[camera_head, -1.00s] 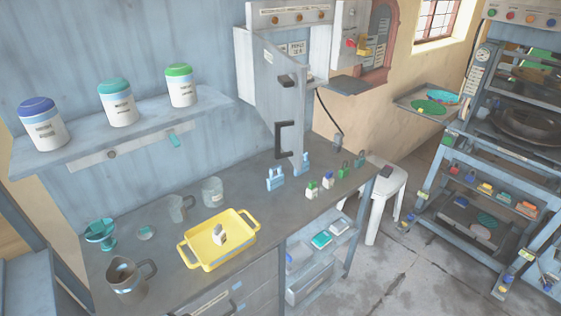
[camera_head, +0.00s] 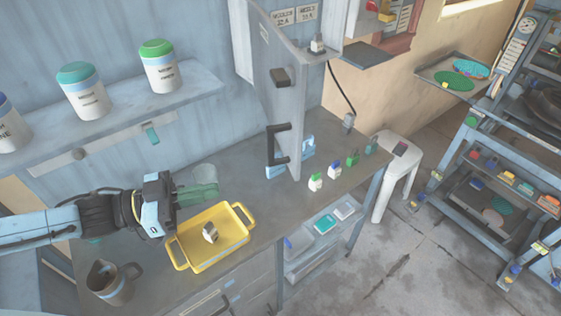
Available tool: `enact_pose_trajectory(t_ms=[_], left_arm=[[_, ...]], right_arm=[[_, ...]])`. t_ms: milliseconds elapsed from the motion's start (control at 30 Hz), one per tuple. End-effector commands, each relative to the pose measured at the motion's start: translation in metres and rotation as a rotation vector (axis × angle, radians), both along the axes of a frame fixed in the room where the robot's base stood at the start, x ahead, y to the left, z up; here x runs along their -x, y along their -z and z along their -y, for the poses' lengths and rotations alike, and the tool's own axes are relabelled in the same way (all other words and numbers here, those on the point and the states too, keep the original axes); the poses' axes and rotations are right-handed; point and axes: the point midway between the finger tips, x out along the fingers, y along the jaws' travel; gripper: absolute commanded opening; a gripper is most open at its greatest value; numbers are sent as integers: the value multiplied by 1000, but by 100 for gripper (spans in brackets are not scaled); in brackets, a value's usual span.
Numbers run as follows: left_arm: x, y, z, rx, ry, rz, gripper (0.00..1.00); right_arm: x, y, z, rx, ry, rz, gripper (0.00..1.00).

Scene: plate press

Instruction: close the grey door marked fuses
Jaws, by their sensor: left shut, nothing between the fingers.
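The grey door (camera_head: 280,85) of the wall box stands open, swung out toward me above the back of the bench. It carries a black latch (camera_head: 282,77) and a black bar handle (camera_head: 272,146). Its marking cannot be read from here. Inside the box (camera_head: 315,25), a few small labels show to the right of the door. My left gripper (camera_head: 212,191) has green fingers, shut and empty. It is above the bench, beyond the yellow tray and to the left of the door, apart from the handle. My right gripper is not in view.
A yellow tray (camera_head: 241,240) with a small white item stands below my left gripper. A shelf (camera_head: 120,120) holds canisters.

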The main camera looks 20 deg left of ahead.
Motion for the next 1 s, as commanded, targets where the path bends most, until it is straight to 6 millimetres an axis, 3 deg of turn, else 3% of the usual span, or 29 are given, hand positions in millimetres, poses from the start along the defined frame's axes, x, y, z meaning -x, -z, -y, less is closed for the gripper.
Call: enact_pose_trajectory(t_ms=[300,1000], left_arm=[[-12,-3,20,7,11,7,0],[-67,-4,108,5,9,5,0]], right_arm=[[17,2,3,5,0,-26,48],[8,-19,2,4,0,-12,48]])
